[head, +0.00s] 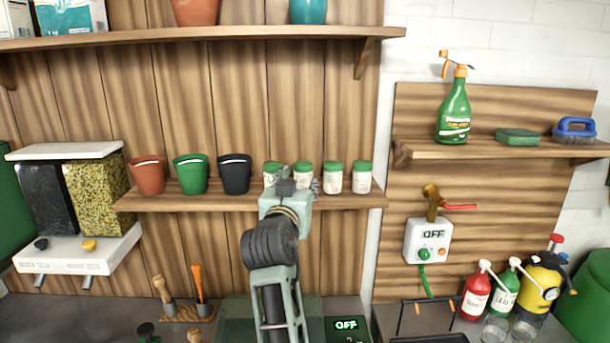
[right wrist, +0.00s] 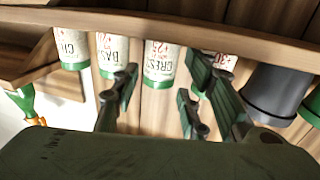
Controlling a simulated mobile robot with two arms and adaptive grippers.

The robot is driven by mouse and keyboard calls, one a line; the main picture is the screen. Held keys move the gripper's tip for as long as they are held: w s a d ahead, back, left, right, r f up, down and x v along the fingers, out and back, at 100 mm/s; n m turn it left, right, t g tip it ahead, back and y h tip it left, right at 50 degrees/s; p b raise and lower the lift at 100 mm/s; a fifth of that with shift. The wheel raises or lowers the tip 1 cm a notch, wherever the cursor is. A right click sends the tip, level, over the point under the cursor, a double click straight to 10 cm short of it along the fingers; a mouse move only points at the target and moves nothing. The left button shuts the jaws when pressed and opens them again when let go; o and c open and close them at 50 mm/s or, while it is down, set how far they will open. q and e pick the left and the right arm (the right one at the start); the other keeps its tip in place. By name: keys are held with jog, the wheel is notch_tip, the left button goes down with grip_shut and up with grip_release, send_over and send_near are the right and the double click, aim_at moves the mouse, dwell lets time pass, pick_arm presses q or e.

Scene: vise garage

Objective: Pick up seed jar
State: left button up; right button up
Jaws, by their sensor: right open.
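Several white seed jars with green lids stand in a row on the lower wooden shelf (head: 250,201). In the head view these include a left jar (head: 271,173), a partly hidden second jar (head: 303,171), a third jar (head: 333,178) and a right jar (head: 361,177). My right gripper (head: 292,186) is in front of the two left jars and partly covers them. The right wrist view is upside down. There the right gripper (right wrist: 163,85) is open and empty, with the "CRES" jar (right wrist: 158,62) showing between its fingers. The "BAS" jar (right wrist: 112,55) and "CHI" jar (right wrist: 72,48) stand to its left.
A black pot (head: 235,173), green pot (head: 190,173) and terracotta pot (head: 147,174) stand left of the jars on that shelf. An upper shelf (head: 230,33) runs above. A control box (head: 428,240) hangs at right. Shelf space right of the jars is short.

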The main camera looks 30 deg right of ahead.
aim_at(301, 179)
jog(key=shift+w+d+r+p, duration=0.35)
jog(key=shift+w+d+p, duration=0.1)
jog(key=p+x, duration=0.2)
jog(key=x, duration=0.1)
jog(key=p+x, duration=0.1)
jog(key=x, duration=0.1)
jog(key=shift+f, duration=0.25)
jog(key=shift+w+d, duration=0.1)
jog(key=shift+w, duration=0.05)
pick_arm(q)
jog(key=r, duration=0.4)
jog(key=shift+s+a+r, duration=0.2)
jog(key=shift+a+r, duration=0.05)
jog(key=shift+r, duration=0.1)
pick_arm(e)
jog(key=c, duration=0.8)
pick_arm(q)
jog(key=shift+s, duration=0.15)
pick_arm(e)
jog(key=shift+c, duration=0.2)
